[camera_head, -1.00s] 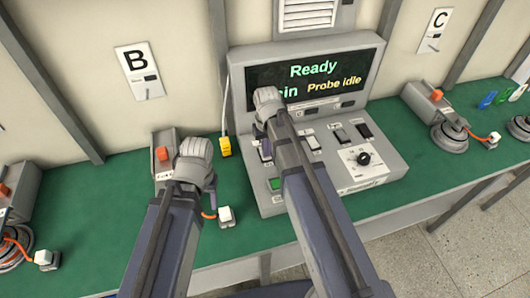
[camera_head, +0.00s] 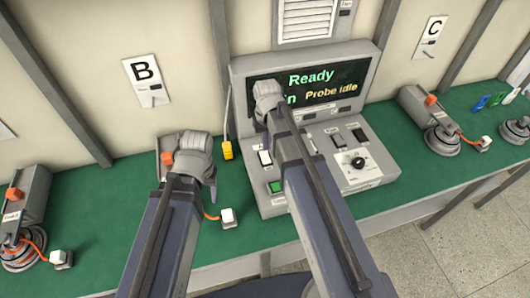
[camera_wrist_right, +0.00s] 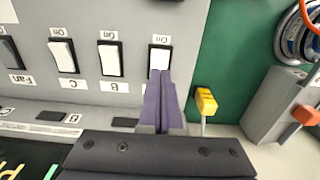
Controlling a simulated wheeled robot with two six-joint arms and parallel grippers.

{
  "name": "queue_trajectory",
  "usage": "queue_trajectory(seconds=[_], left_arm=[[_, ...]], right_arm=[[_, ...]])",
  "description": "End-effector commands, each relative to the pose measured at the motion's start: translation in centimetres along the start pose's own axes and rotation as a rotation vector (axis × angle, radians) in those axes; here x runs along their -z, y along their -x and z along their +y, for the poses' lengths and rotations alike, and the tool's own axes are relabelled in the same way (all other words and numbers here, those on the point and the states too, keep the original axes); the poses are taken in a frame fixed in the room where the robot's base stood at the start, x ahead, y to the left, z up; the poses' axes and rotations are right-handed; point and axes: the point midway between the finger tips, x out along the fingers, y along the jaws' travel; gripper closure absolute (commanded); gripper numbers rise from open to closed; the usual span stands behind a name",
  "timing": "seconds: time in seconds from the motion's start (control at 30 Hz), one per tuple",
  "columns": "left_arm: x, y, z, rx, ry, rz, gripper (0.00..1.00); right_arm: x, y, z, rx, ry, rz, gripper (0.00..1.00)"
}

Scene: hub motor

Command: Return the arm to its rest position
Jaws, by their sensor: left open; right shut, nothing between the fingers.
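My right gripper (camera_head: 265,112) is over the left part of the grey console (camera_head: 372,178) in the head view, with its fingers mostly hidden behind its wrist. In the right wrist view its purple fingers (camera_wrist_right: 160,100) are shut and empty, their tips at the lower edge of a white rocker switch (camera_wrist_right: 160,58) marked On. I cannot tell whether they touch it. My left gripper (camera_head: 207,178) is open at the station under sign B, above the green bench; its fingers are largely hidden by the hand.
The console screen (camera_head: 310,88) reads "Ready" and "Probe idle", partly covered by my right arm. A yellow connector (camera_head: 227,150) is left of the console. Motor stations (camera_head: 30,205) and (camera_head: 430,120) stand at either side. Green bench (camera_head: 105,195) shows bare between stations.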

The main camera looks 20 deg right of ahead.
Motion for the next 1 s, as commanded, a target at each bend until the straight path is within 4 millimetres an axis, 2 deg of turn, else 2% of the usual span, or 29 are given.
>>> queue_trajectory(seconds=[0.07, 0.4, 0.47, 0.6, 0.7, 0.8, 0.9, 1.0], left_arm=[[0.0, 0.7, -0.1, 0.000, 0.000, 0.000, 0.45], [0.0, 0.6, -0.1, 0.000, 0.000, 0.000, 0.45], [0.0, 0.6, -0.1, 0.000, 0.000, 0.000, 0.45], [0.0, 0.6, -0.1, 0.000, 0.000, 0.000, 0.45], [0.0, 0.6, -0.1, 0.000, 0.000, 0.000, 0.45], [0.0, 0.6, -0.1, 0.000, 0.000, 0.000, 0.45], [0.0, 0.6, -0.1, 0.000, 0.000, 0.000, 0.45], [0.0, 0.6, -0.1, 0.000, 0.000, 0.000, 0.45]], right_arm=[[0.0, 0.8, 0.0, 0.000, 0.000, 0.000, 1.00], [-0.5, 0.6, -0.5, -0.002, 0.009, -0.002, 1.00], [-1.6, 0.6, -1.6, -0.008, 0.032, -0.006, 1.00], [-6.5, 0.7, -5.9, -0.041, 0.133, -0.022, 1.00], [-9.8, 0.7, -8.3, -0.066, 0.203, -0.033, 1.00], [-12.3, 0.7, -9.8, -0.085, 0.256, -0.039, 1.00], [-13.7, 0.8, -10.7, -0.099, 0.286, -0.042, 1.00], [-14.1, 0.8, -10.9, -0.104, 0.298, -0.044, 1.00]])
